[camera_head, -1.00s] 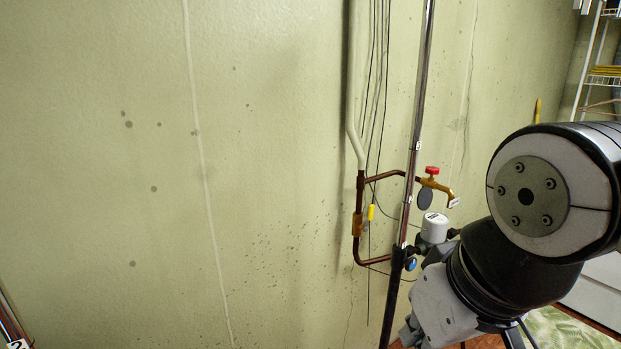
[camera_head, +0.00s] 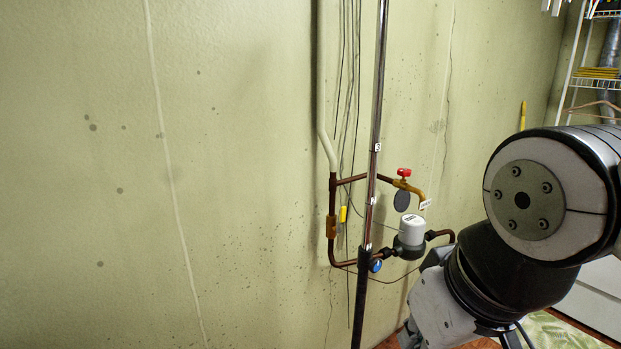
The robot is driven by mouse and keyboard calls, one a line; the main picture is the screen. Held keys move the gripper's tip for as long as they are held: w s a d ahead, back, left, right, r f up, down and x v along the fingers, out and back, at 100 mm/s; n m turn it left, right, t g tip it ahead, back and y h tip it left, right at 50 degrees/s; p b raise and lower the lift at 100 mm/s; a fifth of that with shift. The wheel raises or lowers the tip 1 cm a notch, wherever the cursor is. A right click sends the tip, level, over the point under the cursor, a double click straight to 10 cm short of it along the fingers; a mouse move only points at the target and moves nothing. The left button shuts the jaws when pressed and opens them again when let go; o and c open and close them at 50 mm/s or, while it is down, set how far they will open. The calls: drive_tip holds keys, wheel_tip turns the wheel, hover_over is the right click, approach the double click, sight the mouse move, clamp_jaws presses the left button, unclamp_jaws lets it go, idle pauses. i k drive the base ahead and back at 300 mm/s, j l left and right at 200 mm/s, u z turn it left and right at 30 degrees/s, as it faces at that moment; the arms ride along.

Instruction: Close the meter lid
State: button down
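The water meter (camera_head: 412,232) is a white-grey cylinder on a dark body, set in the copper pipework on the wall, right of centre. A dark grey round disc (camera_head: 402,201) stands upright just above and behind its top; it looks like the meter lid, raised open. Whether it is hinged to the meter is too small to tell. My arm fills the right side, to the right of the meter and apart from it in the picture. My gripper's fingers do not show in this view.
A brass tap with a red handle (camera_head: 404,173) sits just above the disc. A shiny vertical pole (camera_head: 377,120) stands left of the meter, with a blue knob (camera_head: 376,266) beside it. A yellow valve handle (camera_head: 343,214) is further left. The wall at left is bare.

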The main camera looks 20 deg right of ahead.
sight(402, 199)
drive_tip(key=l+z, duration=0.1)
drive_tip(key=l, duration=2.6)
drive_tip(key=i+l, duration=0.75)
drive_tip(key=i+j+z, duration=0.1)
drive_tip(key=i, duration=0.7)
